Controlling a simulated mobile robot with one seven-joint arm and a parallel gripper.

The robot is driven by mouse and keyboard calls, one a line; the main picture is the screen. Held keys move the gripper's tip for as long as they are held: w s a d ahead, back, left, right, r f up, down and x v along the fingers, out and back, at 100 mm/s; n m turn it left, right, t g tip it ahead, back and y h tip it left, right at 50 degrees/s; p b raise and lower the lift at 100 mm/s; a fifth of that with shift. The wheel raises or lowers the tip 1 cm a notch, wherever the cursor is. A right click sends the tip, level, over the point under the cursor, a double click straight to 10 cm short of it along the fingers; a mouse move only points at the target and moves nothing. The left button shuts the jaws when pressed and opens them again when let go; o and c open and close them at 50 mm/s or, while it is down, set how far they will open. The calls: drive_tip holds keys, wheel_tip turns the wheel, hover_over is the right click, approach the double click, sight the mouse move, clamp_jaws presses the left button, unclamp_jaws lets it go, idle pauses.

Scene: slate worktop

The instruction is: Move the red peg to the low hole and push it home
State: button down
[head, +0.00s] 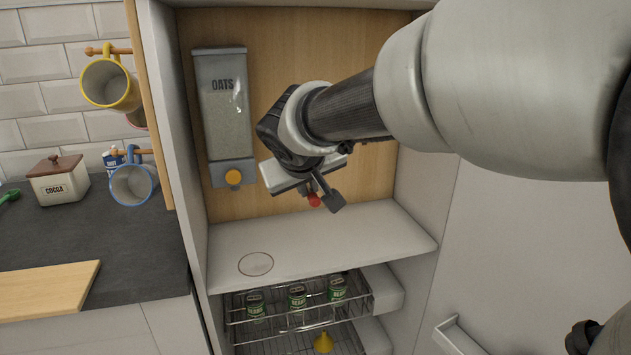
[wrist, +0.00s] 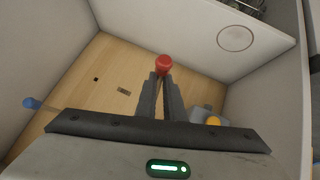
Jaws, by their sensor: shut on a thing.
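The red peg (wrist: 163,64) is at the tips of my gripper (wrist: 160,78), which is shut on it in the wrist view. In the head view my gripper (head: 322,197) is in front of the wooden back panel, and a bit of the red peg (head: 313,200) shows by the fingers. In the wrist view the panel bears a small dark square mark (wrist: 96,79) and a greyish slot-like mark (wrist: 124,91). The peg is apart from both marks. I cannot tell which is the low hole. My arm and gripper hide part of the panel in the head view.
An oats dispenser (head: 224,120) hangs left of my gripper. A white shelf (head: 340,232) with a drawn circle lies below, above wire racks with cans (head: 297,297). A blue peg-like thing (wrist: 32,103) sticks out at the wrist view's left. Mugs (head: 108,85) hang outside the cupboard.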

drive_tip(key=shift+w+a+p, duration=0.2)
drive_tip(key=shift+w+a, duration=0.05)
drive_tip(key=shift+w, duration=0.65)
drive_tip(key=shift+w+a+p, duration=0.2)
drive_tip(key=shift+w, duration=0.7)
drive_tip(key=shift+w+a+p, duration=0.2)
drive_tip(key=shift+w+a, duration=0.05)
drive_tip(key=shift+w, duration=0.65)
drive_tip(key=shift+b, duration=0.65)
drive_tip(key=shift+w, duration=0.15)
drive_tip(key=shift+w+a+r, duration=0.1)
drive_tip(key=shift+w+a, duration=0.05)
drive_tip(key=shift+w, duration=0.15)
drive_tip(key=shift+w+a+p, duration=0.2)
drive_tip(key=shift+w+p, duration=0.15)
drive_tip(key=shift+w, duration=0.4)
drive_tip(key=shift+w+a+p, duration=0.25)
drive_tip(key=shift+w+p, duration=0.15)
drive_tip(key=shift+w, duration=0.3)
drive_tip(key=shift+w+a+p, duration=0.2)
drive_tip(key=shift+w+p, duration=0.15)
drive_tip(key=shift+w, duration=0.4)
drive_tip(key=c, duration=1.8)
unclamp_jaws()
drive_tip(key=p+v, duration=0.2)
drive_tip(key=v, duration=1.5)
